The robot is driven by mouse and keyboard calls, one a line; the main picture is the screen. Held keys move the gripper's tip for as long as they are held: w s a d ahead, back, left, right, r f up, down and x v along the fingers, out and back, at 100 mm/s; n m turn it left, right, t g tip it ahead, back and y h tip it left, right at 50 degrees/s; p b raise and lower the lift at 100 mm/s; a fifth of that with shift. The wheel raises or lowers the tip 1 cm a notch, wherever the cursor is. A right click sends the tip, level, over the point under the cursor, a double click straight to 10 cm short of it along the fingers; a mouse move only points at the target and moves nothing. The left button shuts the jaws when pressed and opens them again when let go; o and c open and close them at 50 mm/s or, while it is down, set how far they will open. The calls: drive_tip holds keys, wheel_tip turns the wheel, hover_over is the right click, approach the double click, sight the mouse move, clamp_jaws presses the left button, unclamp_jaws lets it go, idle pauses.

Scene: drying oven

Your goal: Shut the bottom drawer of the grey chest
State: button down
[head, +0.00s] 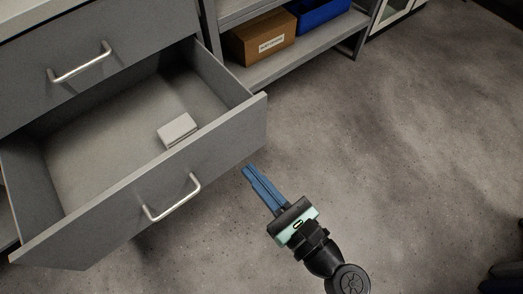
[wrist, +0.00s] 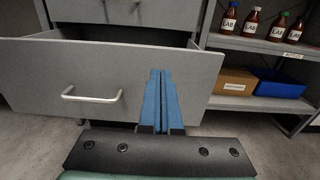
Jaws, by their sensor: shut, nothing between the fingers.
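The grey chest's bottom drawer (head: 150,185) is pulled well open in the head view, with a small white box (head: 177,130) lying inside it. Its front panel carries a silver bar handle (head: 172,199). The drawer front also fills the left of the wrist view (wrist: 50,75), with its handle (wrist: 92,97) left of my fingers. My gripper (head: 250,169) is shut and empty, its blue fingers together. It is in front of the drawer front, right of the handle, and points towards the panel. I cannot tell whether the fingertips touch the panel.
The drawer above (head: 60,50) is closed. A grey shelf unit (head: 290,65) stands right of the chest, holding a brown box (head: 262,38) and a blue bin (head: 318,12). Bottles (wrist: 252,20) stand on its upper shelf. The floor (head: 430,150) to the right is clear.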

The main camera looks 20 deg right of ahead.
sight(214, 130)
drive_tip(key=b+x, duration=0.2)
drive_tip(key=x, duration=0.8)
drive_tip(key=shift+w+a, duration=0.1)
drive_tip(key=shift+w, duration=0.2)
drive_tip(key=x, duration=2.2)
drive_tip(key=shift+w, duration=0.15)
drive_tip(key=shift+f, duration=0.1)
